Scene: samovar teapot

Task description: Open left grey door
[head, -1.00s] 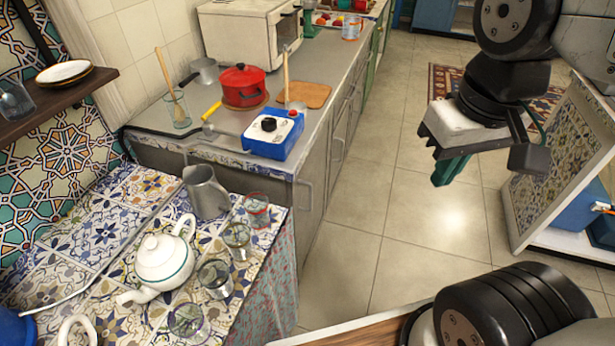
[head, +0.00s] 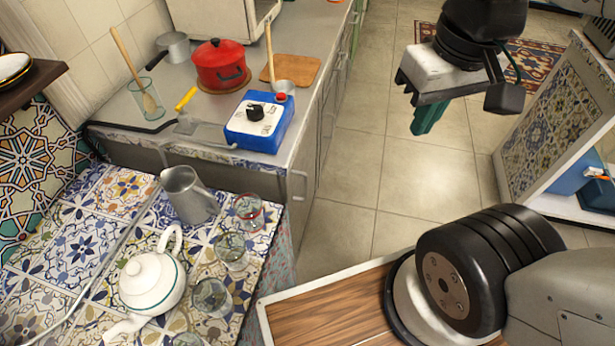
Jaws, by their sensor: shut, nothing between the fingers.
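The grey cabinet doors (head: 309,196) form the front below the grey counter, facing right toward the floor, and show at a steep angle. A handle (head: 299,186) is at the near corner of the cabinet front. The doors look shut; the lower part of the nearest one is hidden behind the tiled table. My gripper (head: 428,118), with green fingers pointing down, is shut and empty. It hangs over the open floor, to the right of the doors and clear of them.
The tiled table (head: 85,240) in front holds a white teapot (head: 152,282), a metal jug (head: 190,195) and several glasses. A tiled panel (head: 552,120) stands at right. Floor (head: 412,175) between is clear.

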